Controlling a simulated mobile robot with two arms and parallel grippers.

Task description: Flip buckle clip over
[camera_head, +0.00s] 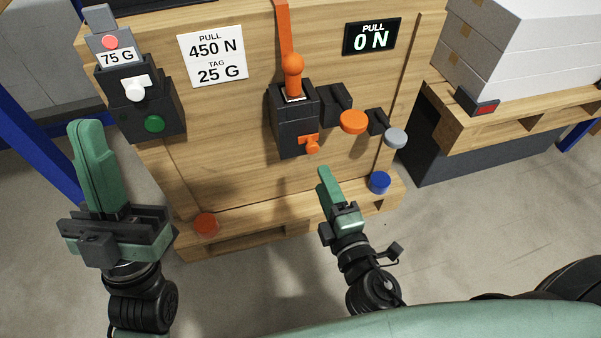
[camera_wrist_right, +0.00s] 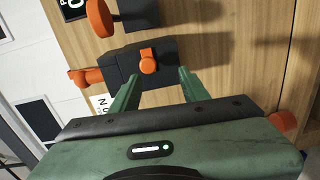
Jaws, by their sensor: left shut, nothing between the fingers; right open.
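A black buckle block (camera_head: 290,128) is mounted on the wooden panel, below an orange strap (camera_head: 284,28) and an orange ball-ended lever (camera_head: 293,72). An orange clip (camera_head: 310,143) sticks out low on its front and is probably the buckle clip. In the right wrist view, the clip (camera_wrist_right: 148,62) lies ahead of the fingertips, between their lines, against the dark block (camera_wrist_right: 122,66). My right gripper (camera_head: 324,173) is open, below and apart from the clip; its spread fingers (camera_wrist_right: 158,84) show in the wrist view. My left gripper (camera_head: 88,128) is shut and empty at the left.
Right of the block are an orange disc (camera_head: 354,122), a grey disc (camera_head: 396,138) and a blue knob (camera_head: 380,182). A black box with a green button (camera_head: 154,124) is at upper left. A red button (camera_head: 206,223) sits on the lower ledge. The display (camera_head: 371,37) reads 0 N.

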